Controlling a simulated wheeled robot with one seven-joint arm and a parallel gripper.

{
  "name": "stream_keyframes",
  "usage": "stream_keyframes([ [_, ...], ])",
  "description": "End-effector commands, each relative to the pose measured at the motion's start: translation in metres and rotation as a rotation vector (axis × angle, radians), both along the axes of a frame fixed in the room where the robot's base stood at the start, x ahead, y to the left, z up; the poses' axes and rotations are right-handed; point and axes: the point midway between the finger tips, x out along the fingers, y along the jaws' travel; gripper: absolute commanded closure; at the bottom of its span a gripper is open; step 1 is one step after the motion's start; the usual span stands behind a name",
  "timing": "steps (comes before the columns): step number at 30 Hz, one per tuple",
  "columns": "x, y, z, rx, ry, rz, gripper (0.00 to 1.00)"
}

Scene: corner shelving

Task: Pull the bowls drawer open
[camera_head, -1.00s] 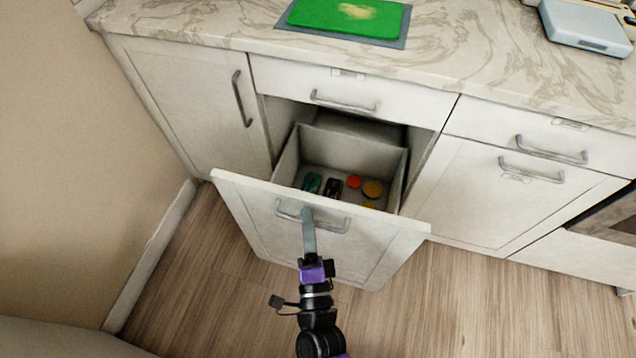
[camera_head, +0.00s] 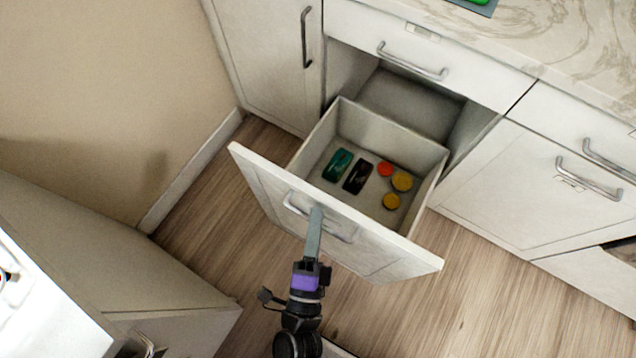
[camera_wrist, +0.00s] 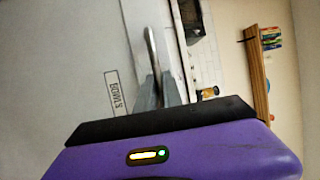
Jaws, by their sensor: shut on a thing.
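The drawer (camera_head: 262,187) stands well open, pulled out from under the counter. Its inside shows a green item (camera_head: 337,165), a black item (camera_head: 358,176), a red round item (camera_head: 386,169) and two yellow round items (camera_head: 402,181). My gripper (camera_head: 315,217) is shut on the grey bar handle (camera_head: 341,236) on the drawer's front. In the wrist view the fingers (camera_wrist: 163,92) close around the handle (camera_wrist: 152,50), and a label reading "BOWLS" (camera_wrist: 117,93) is on the front beside them.
A closed shallow drawer (camera_head: 440,50) sits above, with closed cabinet fronts left (camera_head: 265,60) and right (camera_head: 540,185). Another cabinet (camera_head: 110,250) stands at the lower left, near my arm. Wood floor (camera_head: 420,315) is clear at the lower right.

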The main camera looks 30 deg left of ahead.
Motion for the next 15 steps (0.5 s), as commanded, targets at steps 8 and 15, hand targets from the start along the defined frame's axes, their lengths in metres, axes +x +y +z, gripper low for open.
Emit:
stream_keyframes([
  [8,-0.0003,-0.0002,-0.0014,-0.001,0.003,0.001,0.8],
  [15,-0.0005,-0.0002,-0.0008,-0.001,0.001,0.001,0.8],
])
